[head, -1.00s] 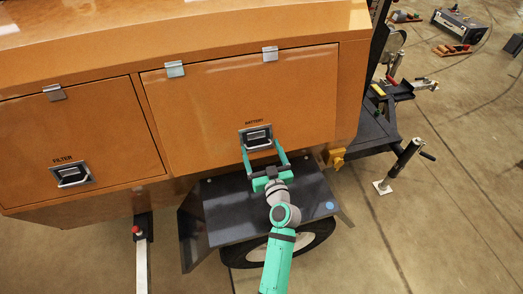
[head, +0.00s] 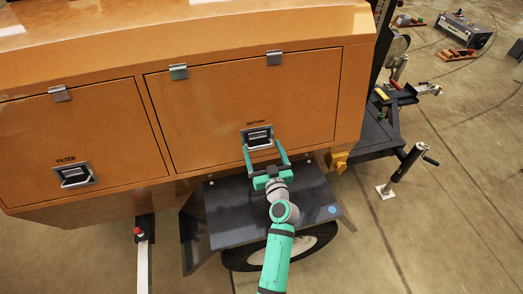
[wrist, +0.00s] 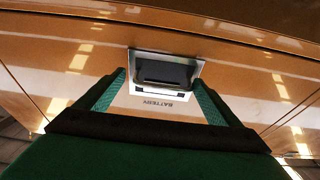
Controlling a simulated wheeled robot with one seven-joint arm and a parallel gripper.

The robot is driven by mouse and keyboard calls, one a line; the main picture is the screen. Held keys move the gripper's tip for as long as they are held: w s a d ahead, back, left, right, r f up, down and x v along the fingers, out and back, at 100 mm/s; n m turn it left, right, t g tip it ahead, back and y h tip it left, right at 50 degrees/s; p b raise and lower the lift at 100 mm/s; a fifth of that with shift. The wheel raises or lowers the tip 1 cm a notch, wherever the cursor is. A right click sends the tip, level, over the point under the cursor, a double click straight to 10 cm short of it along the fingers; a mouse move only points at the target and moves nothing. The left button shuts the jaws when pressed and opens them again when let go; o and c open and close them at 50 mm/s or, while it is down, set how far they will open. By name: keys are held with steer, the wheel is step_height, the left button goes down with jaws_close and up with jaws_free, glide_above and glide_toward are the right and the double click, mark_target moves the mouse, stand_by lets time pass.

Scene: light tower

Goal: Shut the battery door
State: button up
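The battery door (head: 215,105) is an orange panel on the side of the light tower. It lies about flush with its frame in the head view. Its metal latch (head: 257,137) sits near the lower edge under a "BATTERY" label. My gripper (head: 265,151) is at this latch, its two green fingers spread wide, one on each side. In the wrist view the latch (wrist: 165,72) shows between the open fingers, with nothing held. I cannot tell whether the fingertips touch the panel.
The filter door (head: 70,135) with its own latch is on the left. A dark fender (head: 230,220) over a wheel lies below my gripper. A jack stand (head: 405,165) and a hitch platform (head: 375,135) are at the right.

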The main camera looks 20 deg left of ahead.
steer(key=shift+s+a+r, duration=0.1)
steer(key=shift+s+r, duration=0.05)
stand_by(0.3)
steer(key=v, duration=1)
steer(key=shift+s+d, duration=0.3)
steer(key=s+d+f+m+h, duration=0.1)
steer(key=s+d+f, duration=0.1)
steer(key=s, duration=0.1)
steer(key=s+d+f+m+h, duration=0.1)
steer(key=s+d+f, duration=0.1)
steer(key=s+f, duration=0.1)
steer(key=s+d+f+m+h, duration=0.1)
steer(key=s+d+f+h, duration=0.1)
steer(key=s, duration=0.1)
steer(key=shift+d+f, duration=0.3)
steer(key=shift+d, duration=0.05)
steer(key=s+d+m+h, duration=0.2)
steer(key=s+d+h, duration=0.15)
steer(key=s, duration=0.65)
steer(key=s+d+m+h, duration=0.15)
steer(key=s+d, duration=0.25)
steer(key=s, duration=0.5)
steer(key=s+r+h, duration=0.1)
steer(key=s+r, duration=0.6)
steer(key=s, duration=0.2)
steer(key=shift+s+a, duration=0.15)
steer(key=shift+s, duration=0.2)
